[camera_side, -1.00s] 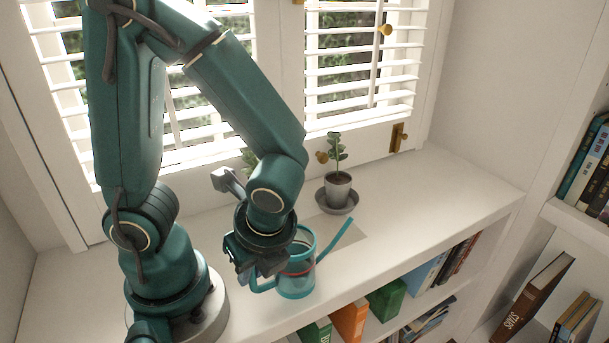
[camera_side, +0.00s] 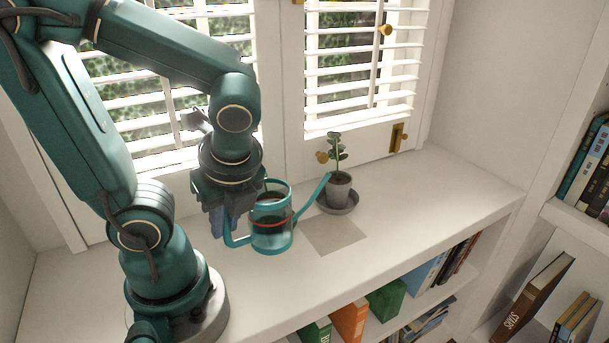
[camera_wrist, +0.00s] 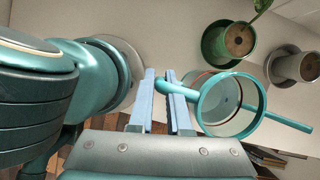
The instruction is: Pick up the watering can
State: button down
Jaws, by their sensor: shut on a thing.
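The watering can (camera_side: 272,238) is a see-through cylinder with teal rims, a red band, a teal spout and a side handle. It is roughly upright above the white shelf top; I cannot tell whether its base touches. My gripper (camera_side: 226,222) is at its left side, shut on the handle. In the wrist view the handle runs between the two blue fingers of my gripper (camera_wrist: 164,98). The can's round teal rim (camera_wrist: 262,103) is right of the fingers, with the spout pointing right. The spout tip in the side view appears close to the potted plant.
The potted plant (camera_side: 339,188) stands on a grey saucer near the window. A green pot (camera_wrist: 230,42) shows in the wrist view. A flat grey square (camera_side: 336,233) lies bare on the shelf top (camera_side: 430,205). Books fill the shelves below; shutters (camera_side: 360,85) stand behind.

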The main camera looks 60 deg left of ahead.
jog(key=s+a+r, duration=0.2)
jog(key=a+r, duration=0.1)
jog(key=a, duration=0.3)
jog(key=shift+r, duration=0.4)
dwell(0.3)
jog(key=shift+a+r, duration=0.1)
